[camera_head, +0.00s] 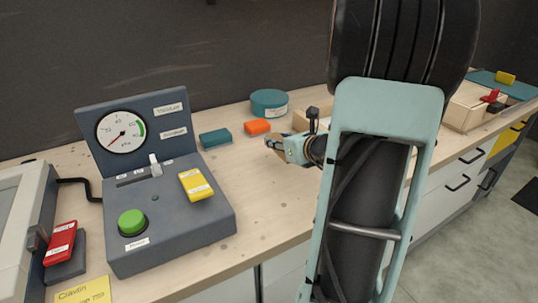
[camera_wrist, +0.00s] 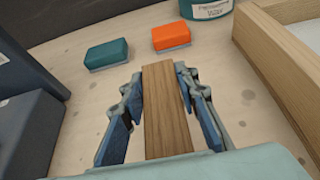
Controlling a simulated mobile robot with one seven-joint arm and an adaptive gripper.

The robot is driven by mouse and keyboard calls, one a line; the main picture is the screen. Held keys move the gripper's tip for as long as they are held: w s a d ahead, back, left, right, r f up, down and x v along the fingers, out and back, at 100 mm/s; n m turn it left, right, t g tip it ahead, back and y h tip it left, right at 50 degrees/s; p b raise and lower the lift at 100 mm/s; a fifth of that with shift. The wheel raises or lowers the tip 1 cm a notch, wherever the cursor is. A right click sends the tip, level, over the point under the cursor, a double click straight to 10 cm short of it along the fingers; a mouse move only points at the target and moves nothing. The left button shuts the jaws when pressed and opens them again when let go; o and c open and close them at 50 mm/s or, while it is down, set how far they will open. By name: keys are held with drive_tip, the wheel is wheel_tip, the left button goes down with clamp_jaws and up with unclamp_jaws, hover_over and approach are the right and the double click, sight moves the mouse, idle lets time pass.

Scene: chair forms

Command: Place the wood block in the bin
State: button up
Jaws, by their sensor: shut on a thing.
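My gripper (camera_wrist: 159,80) is shut on the wood block (camera_wrist: 166,115), a long brown piece lying between the two blue-padded fingers in the wrist view. In the head view my gripper (camera_head: 272,144) is over the middle of the bench, left of my arm. I cannot tell how far the block is above the bench. A light wooden open box, which may be the bin, has its near wall (camera_wrist: 268,58) just right of the block in the wrist view. In the head view this box (camera_head: 308,118) is mostly hidden behind my arm.
A teal block (camera_head: 215,138), an orange block (camera_head: 257,127) and a round teal tub (camera_head: 269,102) stand beyond my gripper. A grey gauge panel (camera_head: 165,225) with a green button is at left. Another wooden box (camera_head: 462,108) is at far right. Bare bench lies between panel and arm.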

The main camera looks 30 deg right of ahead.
sight(274, 159)
drive_tip(key=shift+w+f, duration=0.7)
drive_tip(key=shift+f, duration=0.15)
drive_tip(key=shift+w+f+b, duration=0.2)
drive_tip(key=shift+f+b, duration=0.6)
drive_tip(key=shift+f, duration=0.9)
drive_tip(key=shift+f, duration=0.1)
drive_tip(key=o, duration=1.2)
